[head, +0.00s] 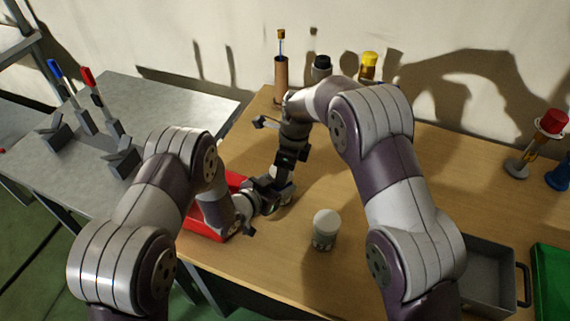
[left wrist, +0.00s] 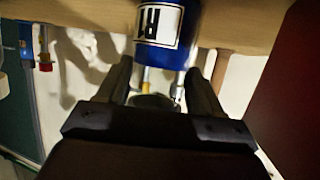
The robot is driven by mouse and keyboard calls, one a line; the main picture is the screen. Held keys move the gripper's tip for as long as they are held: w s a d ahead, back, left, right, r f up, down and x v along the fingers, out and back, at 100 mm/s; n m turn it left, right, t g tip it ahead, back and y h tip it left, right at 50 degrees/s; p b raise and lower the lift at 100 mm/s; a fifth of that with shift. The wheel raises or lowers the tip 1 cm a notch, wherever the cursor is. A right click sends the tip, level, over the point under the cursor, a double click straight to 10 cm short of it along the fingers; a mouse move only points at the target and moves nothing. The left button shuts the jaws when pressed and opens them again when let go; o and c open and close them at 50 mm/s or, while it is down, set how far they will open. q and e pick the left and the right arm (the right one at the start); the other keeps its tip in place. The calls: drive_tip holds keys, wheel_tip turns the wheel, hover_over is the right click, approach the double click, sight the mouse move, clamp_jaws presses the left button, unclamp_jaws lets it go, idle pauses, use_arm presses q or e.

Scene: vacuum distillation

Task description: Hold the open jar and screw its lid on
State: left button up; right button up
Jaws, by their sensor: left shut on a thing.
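My left gripper (head: 267,195) is low over the table in the head view, beside a red surface. In the left wrist view, the left gripper's fingers (left wrist: 165,80) are shut on a blue jar (left wrist: 160,52) with a white label. The label appears upside down there. The jar's mouth is not clear, and the jar is hidden in the head view. My right gripper (head: 286,165) points down just above and beside the left one. Its fingertips are too dark and overlapped to tell open from shut. I cannot make out a loose lid.
A white-capped container (head: 325,228) stands on the wooden table (head: 400,285), just right of the grippers. A brown cylinder (head: 281,78), a black-capped bottle (head: 321,67) and a yellow-capped bottle (head: 368,66) stand at the back. A grey tray (head: 488,268) lies at the right.

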drive_tip(key=shift+f, duration=0.45)
idle(0.5)
